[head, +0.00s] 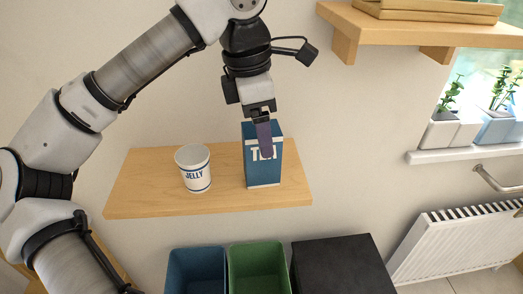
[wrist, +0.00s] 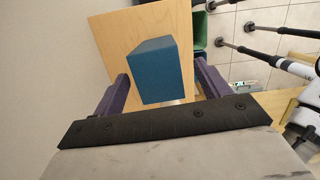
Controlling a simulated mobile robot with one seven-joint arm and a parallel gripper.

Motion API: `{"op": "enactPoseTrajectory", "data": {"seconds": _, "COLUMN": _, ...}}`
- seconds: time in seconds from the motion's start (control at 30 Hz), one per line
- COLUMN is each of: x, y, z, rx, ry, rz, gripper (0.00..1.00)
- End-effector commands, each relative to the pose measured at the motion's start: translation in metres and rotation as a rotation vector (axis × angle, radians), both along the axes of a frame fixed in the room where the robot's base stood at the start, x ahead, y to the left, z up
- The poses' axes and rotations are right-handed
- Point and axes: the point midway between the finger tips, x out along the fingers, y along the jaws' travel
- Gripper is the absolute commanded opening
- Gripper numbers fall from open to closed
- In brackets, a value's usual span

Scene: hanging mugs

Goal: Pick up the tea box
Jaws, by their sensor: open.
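The tea box (head: 264,172) is a blue upright box with a white label on its front, standing on the wooden wall shelf (head: 140,199). My gripper (head: 265,152) points down at it in the head view and covers part of the label. In the wrist view the blue top of the tea box (wrist: 160,78) lies between the two purple fingers of my gripper (wrist: 160,88).
A white jelly cup (head: 194,169) stands on the shelf left of the box. Below are a blue bin (head: 196,271), a green bin (head: 258,268) and a black box (head: 341,266). An upper shelf (head: 430,32) holds wooden boards at the right.

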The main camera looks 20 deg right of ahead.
Motion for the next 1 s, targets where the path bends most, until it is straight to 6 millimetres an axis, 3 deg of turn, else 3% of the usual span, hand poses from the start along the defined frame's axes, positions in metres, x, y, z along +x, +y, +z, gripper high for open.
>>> {"op": "enactPoseTrajectory", "data": {"seconds": 0.2, "x": 0.001, "y": -0.004, "z": -0.027, "rx": 0.000, "ry": 0.001, "rz": 0.001, "gripper": 0.75}}
{"op": "enactPoseTrajectory", "data": {"seconds": 0.47, "x": 0.001, "y": -0.005, "z": -0.031, "rx": 0.001, "ry": 0.001, "rz": 0.001, "gripper": 0.75}}
{"op": "enactPoseTrajectory", "data": {"seconds": 0.83, "x": 0.001, "y": -0.005, "z": -0.031, "rx": 0.001, "ry": 0.001, "rz": 0.000, "gripper": 0.30}}
{"op": "enactPoseTrajectory", "data": {"seconds": 1.0, "x": 0.001, "y": -0.005, "z": -0.031, "rx": 0.001, "ry": 0.001, "rz": 0.000, "gripper": 0.28}}
